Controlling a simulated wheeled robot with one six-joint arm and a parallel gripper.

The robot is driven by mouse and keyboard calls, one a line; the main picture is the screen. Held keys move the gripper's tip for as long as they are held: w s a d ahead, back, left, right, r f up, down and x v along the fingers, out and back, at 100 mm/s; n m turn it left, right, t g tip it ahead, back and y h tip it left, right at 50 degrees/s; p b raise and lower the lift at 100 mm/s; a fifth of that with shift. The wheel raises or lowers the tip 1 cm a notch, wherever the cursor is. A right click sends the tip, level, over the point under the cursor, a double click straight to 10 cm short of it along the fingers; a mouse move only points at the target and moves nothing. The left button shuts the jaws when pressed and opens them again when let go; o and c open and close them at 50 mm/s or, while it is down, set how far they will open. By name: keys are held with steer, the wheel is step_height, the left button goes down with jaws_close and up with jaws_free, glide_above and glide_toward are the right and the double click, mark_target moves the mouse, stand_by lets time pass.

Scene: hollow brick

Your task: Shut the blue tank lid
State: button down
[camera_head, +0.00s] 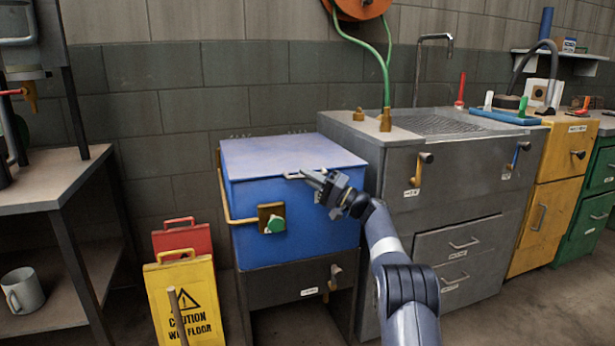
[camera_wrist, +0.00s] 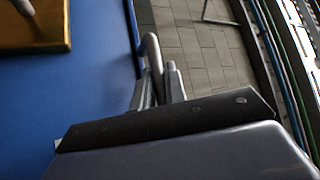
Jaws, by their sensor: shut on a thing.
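The blue tank (camera_head: 300,220) stands against the wall, left of the grey sink unit. Its blue lid (camera_head: 280,152) lies level or nearly so across the top; I cannot tell whether a small gap remains under it. A pale handle (camera_head: 293,176) sits at the lid's front edge. My gripper (camera_head: 318,179) is at this handle, reaching in from the right. In the wrist view the fingers (camera_wrist: 159,88) are shut on the pale bar of the handle (camera_wrist: 152,48), beside a blue face. A brass plate with a green knob (camera_head: 275,224) is on the tank's front.
A grey sink unit (camera_head: 450,215) stands close on the right, with a green hose (camera_head: 385,75) hanging above it. Yellow (camera_head: 185,300) and red (camera_head: 182,238) floor signs stand at the tank's left. A shelf table (camera_head: 55,180) is farther left.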

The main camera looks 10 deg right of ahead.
steer(key=shift+w+f, duration=0.1)
steer(key=shift+f, duration=0.6)
steer(key=c, duration=1.7)
jaws_free()
steer(key=shift+o, duration=1.2)
steer(key=shift+r, duration=0.1)
steer(key=shift+r, duration=0.1)
steer(key=shift+d, duration=0.1)
steer(key=p+v, duration=0.2)
steer(key=v, duration=0.8)
steer(key=shift+s+d, duration=0.2)
steer(key=shift+s, duration=0.05)
